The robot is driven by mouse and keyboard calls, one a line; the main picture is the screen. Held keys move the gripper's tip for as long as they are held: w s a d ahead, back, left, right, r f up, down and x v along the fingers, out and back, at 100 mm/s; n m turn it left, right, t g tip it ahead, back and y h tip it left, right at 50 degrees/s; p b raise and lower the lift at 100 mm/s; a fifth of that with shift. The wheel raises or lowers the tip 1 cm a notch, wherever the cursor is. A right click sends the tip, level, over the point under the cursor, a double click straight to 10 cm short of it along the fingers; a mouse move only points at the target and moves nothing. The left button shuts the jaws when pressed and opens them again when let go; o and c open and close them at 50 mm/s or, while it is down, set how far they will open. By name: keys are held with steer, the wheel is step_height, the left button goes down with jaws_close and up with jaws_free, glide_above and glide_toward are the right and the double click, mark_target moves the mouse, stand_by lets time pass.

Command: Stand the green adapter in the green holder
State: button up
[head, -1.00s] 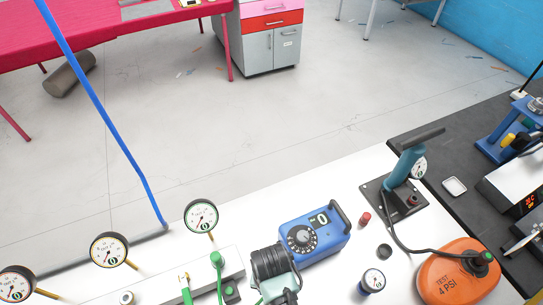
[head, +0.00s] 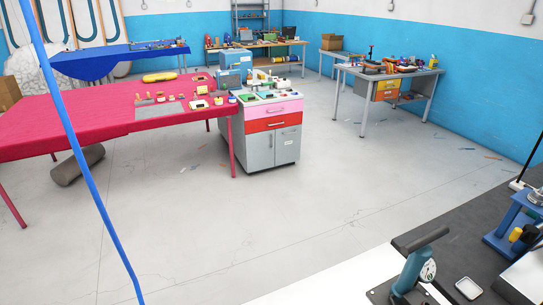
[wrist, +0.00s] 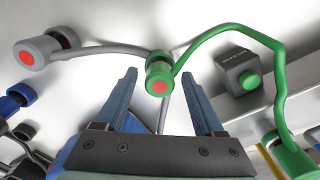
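In the wrist view my gripper (wrist: 160,68) is open, its two blue-grey fingers wide apart. A green cylindrical fitting with a red end face (wrist: 159,76), which looks like the green adapter, shows between the fingertips. I cannot tell whether it lies between the fingers or beyond them; neither finger visibly touches it. A green hose (wrist: 240,32) runs from it up and around to a green part (wrist: 288,160) at the lower right. A dark grey block with a green round piece (wrist: 251,80) sits right of the fingers; I cannot tell whether it is the green holder. The head view shows neither gripper nor adapter.
A grey fitting with a red face (wrist: 30,56) and grey hose lies left in the wrist view. In the head view, a teal-handled pump (head: 411,272) stands on the white bench (head: 340,285) by a dark mat (head: 460,240). A red table (head: 100,118) stands beyond open floor.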

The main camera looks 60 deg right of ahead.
steer(key=shift+r, duration=0.1)
step_height(320, 180, up, 12)
stand_by(0.6)
steer(key=shift+r, duration=0.1)
